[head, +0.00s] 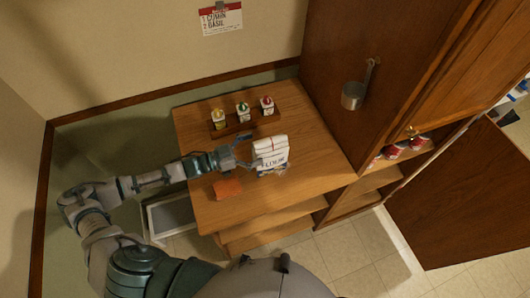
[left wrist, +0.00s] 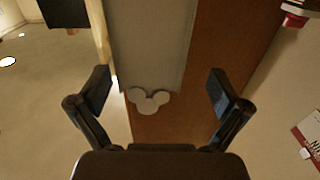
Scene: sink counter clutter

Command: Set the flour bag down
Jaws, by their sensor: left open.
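In the left wrist view, the fingers of my left gripper (left wrist: 158,92) are spread wide. A pale grey panel, likely the flour bag (left wrist: 152,45), shows between them with gaps on both sides. Whether a finger touches it is unclear. My right gripper is not in view.
A small rack (head: 232,129) holds bottles with yellow, green and red caps at the back. An orange block (head: 228,188) lies near the front edge. A tall cabinet (head: 330,70) with a hanging metal ladle (head: 354,95) stands to the right. The counter's left part is clear.

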